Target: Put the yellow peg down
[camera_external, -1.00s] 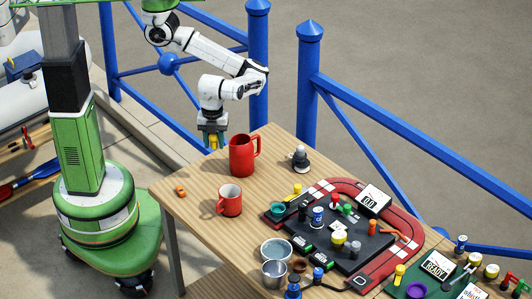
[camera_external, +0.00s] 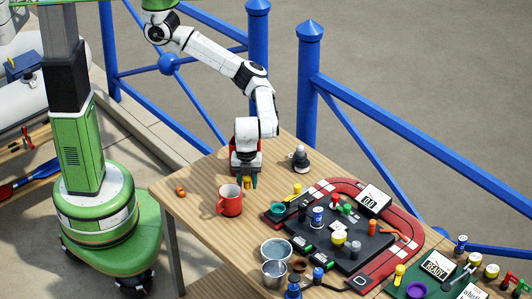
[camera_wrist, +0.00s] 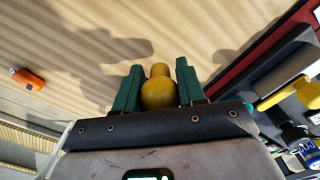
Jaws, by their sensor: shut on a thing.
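The yellow peg (camera_external: 247,183) is between the two teal fingers of my gripper (camera_external: 248,181), which is shut on it. In the wrist view, the peg (camera_wrist: 160,90) shows a round knob and a narrower end between the fingertips (camera_wrist: 157,85). My gripper points down over the wooden table (camera_external: 190,180). In the outside view it is in front of the tall red pitcher and just above and right of the red mug. I cannot tell whether the peg touches the tabletop.
The red mug (camera_external: 229,202) stands close by. The red pitcher (camera_external: 235,163) is mostly hidden behind my gripper. A small grey-and-black object (camera_external: 299,159) stands to the right. The red-bordered game board (camera_external: 347,185) holds several pieces. A small orange thing (camera_external: 180,191) lies left; bare wood lies between.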

